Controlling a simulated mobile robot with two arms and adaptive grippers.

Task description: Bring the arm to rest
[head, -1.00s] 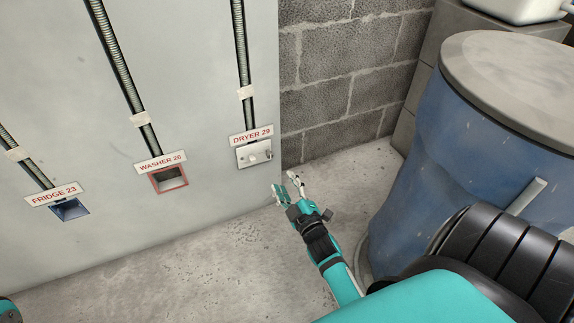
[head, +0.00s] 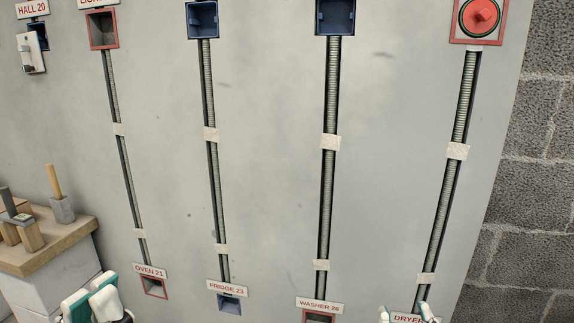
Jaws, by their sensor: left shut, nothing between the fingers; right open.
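My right gripper (head: 406,313) shows at the bottom edge, right of centre. Its two pale fingertips are apart, with nothing seen between them, and they overlap the Dryer label (head: 405,318) in the picture. The rest of that arm is out of view. My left gripper (head: 95,299), teal and white, is at the bottom left, in front of the white block stand. It is shut and empty. Neither gripper is seen holding anything.
A grey wall carries several conduits between upper and lower boxes. The Oven 21 box (head: 154,287), Fridge 23 box (head: 229,303) and a red dial (head: 481,15) show. A wooden-topped stand (head: 70,238) with small tools is at left. Block wall (head: 535,170) stands at right.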

